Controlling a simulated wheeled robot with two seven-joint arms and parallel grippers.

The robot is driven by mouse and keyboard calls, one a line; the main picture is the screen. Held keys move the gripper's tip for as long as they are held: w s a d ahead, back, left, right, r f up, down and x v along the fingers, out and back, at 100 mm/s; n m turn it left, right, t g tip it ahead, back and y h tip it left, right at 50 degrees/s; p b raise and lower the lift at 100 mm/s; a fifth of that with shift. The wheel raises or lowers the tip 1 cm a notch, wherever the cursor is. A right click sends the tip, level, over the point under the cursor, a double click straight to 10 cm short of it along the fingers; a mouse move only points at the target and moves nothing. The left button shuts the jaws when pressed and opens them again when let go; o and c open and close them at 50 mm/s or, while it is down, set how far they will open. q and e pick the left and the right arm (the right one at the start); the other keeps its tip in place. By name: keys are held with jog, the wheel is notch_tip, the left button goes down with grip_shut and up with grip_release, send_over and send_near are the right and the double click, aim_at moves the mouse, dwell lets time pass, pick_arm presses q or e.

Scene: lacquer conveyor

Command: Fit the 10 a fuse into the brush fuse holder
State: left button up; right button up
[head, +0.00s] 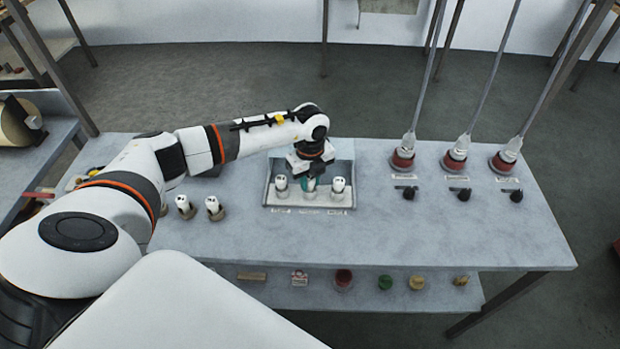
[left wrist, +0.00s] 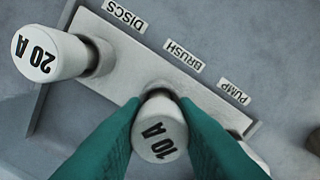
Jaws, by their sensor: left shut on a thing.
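The 10 A fuse (left wrist: 160,140) is a white cylinder with black lettering on its end. My left gripper (head: 311,184) is shut on it, with teal fingers on both sides. It stands over the middle of the fuse panel (head: 267,195). In the left wrist view the fuse overlaps the brush fuse holder (left wrist: 158,91), a grey socket by the BRUSH label (left wrist: 184,55). I cannot tell how deep the fuse sits in it. A 20 A fuse (left wrist: 40,55) stands in the DISCS holder. The PUMP holder is mostly hidden by a finger. My right gripper is out of view.
Two white fuses (head: 184,205) (head: 214,207) stand in small holders left of the panel. Three red-based units with rods (head: 455,158) and black knobs (head: 463,194) stand at the right. Several small items lie on the lower shelf (head: 320,297). The table's front right is clear.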

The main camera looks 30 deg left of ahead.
pick_arm(q)
jog(key=shift+f, duration=0.25)
jog(key=o, duration=1)
jog(key=shift+c, duration=0.2)
jog(key=shift+o, duration=0.5)
notch_tip(320, 180, up, 12)
jog(key=b, duration=0.2)
jog(key=shift+w, duration=0.1)
